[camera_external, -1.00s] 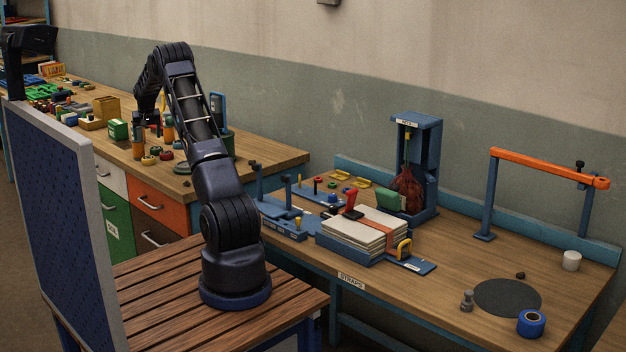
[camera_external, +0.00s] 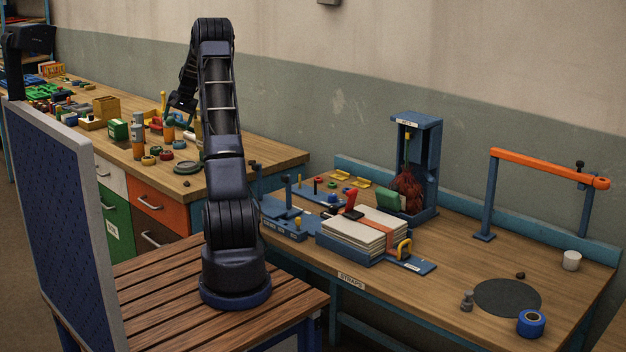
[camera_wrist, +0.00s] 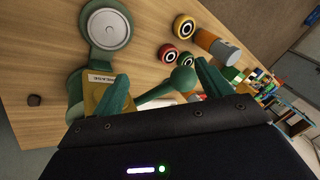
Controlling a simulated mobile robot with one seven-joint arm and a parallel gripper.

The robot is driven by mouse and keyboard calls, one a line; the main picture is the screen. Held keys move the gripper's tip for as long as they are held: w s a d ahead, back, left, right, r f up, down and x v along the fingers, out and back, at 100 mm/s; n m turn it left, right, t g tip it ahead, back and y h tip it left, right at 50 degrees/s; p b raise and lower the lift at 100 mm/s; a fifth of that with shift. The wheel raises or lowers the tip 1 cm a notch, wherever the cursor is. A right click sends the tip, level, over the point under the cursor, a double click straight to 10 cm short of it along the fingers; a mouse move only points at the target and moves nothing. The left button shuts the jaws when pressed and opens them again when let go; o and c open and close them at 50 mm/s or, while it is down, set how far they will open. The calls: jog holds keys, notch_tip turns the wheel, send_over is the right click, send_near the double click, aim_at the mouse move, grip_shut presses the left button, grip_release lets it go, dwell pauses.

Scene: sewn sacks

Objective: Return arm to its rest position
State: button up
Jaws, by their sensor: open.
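My gripper (camera_external: 180,112) hangs from my raised, folded arm above the back bench, and the arm hides part of that area. In the wrist view its two green fingers (camera_wrist: 162,88) are spread apart, with nothing held between them. Beyond the fingers are a green ball-ended lever (camera_wrist: 183,79) and a tan block with a label (camera_wrist: 100,90). The ball shows between the fingers, and I cannot tell its exact distance from them. My arm's base stands on the slatted wooden table.
A green round piece with a grey disc (camera_wrist: 108,30), red and yellow rings (camera_wrist: 183,27) and an orange-banded cylinder (camera_wrist: 217,45) lie near the gripper. A blue stand (camera_external: 430,165) with a red stringy bundle (camera_external: 408,195) is on the right bench. A blue perforated panel (camera_external: 62,225) stands left.

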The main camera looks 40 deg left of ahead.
jog(key=w+d+r+m+t, duration=0.1)
jog(key=w+d+r, duration=0.35)
jog(key=d, duration=0.55)
jog(key=w+d+r+t+h, duration=0.1)
jog(key=w+d+r, duration=0.35)
jog(key=d, duration=0.65)
jog(key=w+d+r+m+t, duration=0.1)
jog(key=w+d+r, duration=0.3)
jog(key=d, duration=0.6)
jog(key=s+d+r+m+t+h, duration=0.1)
jog(key=s+d+r, duration=0.15)
jog(key=d, duration=0.85)
jog(key=s+d+r+m+h, duration=0.1)
jog(key=d+r, duration=0.2)
jog(key=d, duration=0.9)
jog(key=s+d+f+m+h, duration=0.1)
jog(key=s+d+f+m, duration=0.1)
jog(key=s+d, duration=0.8)
jog(key=s+d+f+m+t+h, duration=0.1)
jog(key=s+d+f, duration=0.3)
jog(key=s+d, duration=0.6)
jog(key=d+m, duration=0.1)
jog(key=d, duration=0.4)
jog(key=shift+d+t+h, duration=0.3)
